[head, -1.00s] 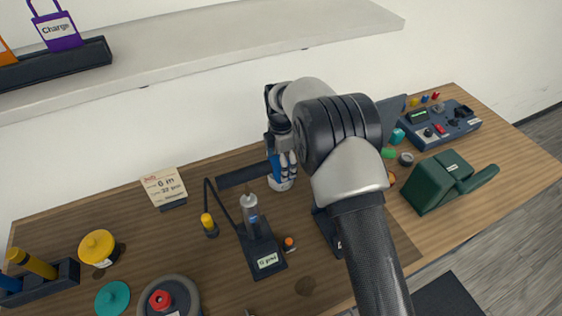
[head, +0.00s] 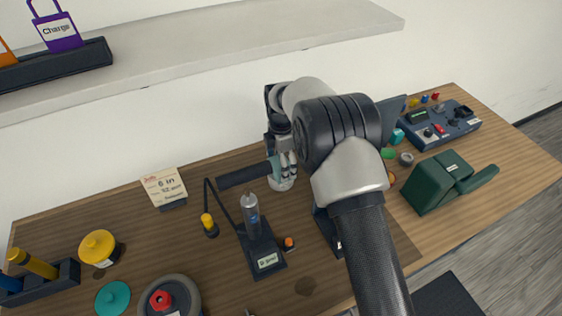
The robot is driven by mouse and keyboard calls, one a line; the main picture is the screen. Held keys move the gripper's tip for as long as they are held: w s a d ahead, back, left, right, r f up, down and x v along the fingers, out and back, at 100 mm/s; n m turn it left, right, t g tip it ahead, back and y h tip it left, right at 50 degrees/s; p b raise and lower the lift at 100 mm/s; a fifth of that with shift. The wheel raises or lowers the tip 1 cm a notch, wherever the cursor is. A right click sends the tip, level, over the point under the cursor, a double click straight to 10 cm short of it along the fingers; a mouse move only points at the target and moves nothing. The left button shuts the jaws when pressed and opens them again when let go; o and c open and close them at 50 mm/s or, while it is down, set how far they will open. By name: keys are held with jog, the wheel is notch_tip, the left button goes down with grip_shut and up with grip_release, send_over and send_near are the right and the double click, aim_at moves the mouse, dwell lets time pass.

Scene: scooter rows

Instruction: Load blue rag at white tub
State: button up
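My gripper (head: 285,160) points down at the back of the table, in front of the wall. Its fingers are over a small white tub (head: 281,183), touching or very close to its top. My arm crosses in front and hides part of this area. A pale teal patch (head: 273,163) shows beside the fingers above the tub. I cannot make out a clearly blue rag now, nor whether the fingers hold anything.
A dark bar (head: 243,176) lies just left of the tub. A silver cylinder on a dark stand (head: 258,248) is in front. A card sign (head: 164,187) stands left. A green device (head: 437,182) and control box (head: 440,124) are right. A shelf (head: 200,45) runs above.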

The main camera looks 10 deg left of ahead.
jog(key=shift+r+p, duration=1.95)
jog(key=shift+r, duration=1.5)
